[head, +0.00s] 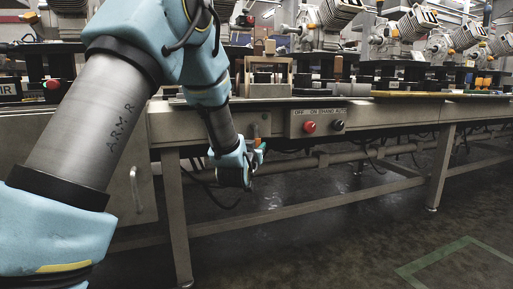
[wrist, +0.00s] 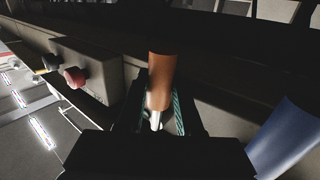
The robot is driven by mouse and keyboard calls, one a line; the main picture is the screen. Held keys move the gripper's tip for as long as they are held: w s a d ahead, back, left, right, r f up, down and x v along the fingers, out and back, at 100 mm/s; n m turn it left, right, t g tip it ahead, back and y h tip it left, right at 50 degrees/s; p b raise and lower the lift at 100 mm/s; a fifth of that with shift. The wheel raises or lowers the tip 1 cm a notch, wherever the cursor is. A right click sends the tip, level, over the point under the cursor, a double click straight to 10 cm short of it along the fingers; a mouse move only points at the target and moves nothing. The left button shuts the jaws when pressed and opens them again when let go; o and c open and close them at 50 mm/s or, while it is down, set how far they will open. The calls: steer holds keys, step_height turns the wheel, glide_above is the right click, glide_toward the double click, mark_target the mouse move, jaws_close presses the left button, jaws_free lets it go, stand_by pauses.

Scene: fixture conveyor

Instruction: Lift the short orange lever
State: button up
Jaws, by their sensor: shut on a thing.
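The short orange lever (wrist: 162,80) stands out in the middle of the wrist view, an orange-brown handle on a bright metal stem. My gripper (wrist: 160,118) has its two fingers on either side of the lever's stem and lower handle, shut on it. In the head view my gripper (head: 257,155) is at the front side of the conveyor, left of the switch box. The lever is small in the head view, and my wrist hides much of that spot.
A switch box (head: 318,123) with a red button (head: 310,127) and a black knob (head: 338,126) is close to my gripper. The conveyor frame (head: 400,113) runs to the right, with machines on top. Open floor (head: 340,220) lies in front.

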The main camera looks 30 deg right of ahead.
jaws_close()
stand_by(0.7)
steer(key=shift+r+p, duration=0.15)
steer(key=shift+p, duration=0.15)
steer(key=s+r+n+g+y+p, duration=0.1)
steer(key=p, duration=0.3)
steer(key=shift+a+r+p, duration=0.1)
steer(key=shift+r+p, duration=0.1)
steer(key=shift+p, duration=0.2)
steer(key=s+r+n+g+y+p, duration=0.1)
steer(key=g+p, duration=0.1)
steer(key=p, duration=0.4)
steer(key=s+r+n+g+y+p, duration=0.1)
steer(key=g+p, duration=0.2)
steer(key=p, duration=0.4)
steer(key=r+n+g+y+p, duration=0.1)
steer(key=r+n+g+p, duration=0.1)
steer(key=p, duration=0.5)
steer(key=shift+s+a+r+g, duration=0.15)
steer(key=shift+s+g, duration=0.25)
steer(key=shift+g, duration=0.2)
steer(key=shift+p, duration=0.35)
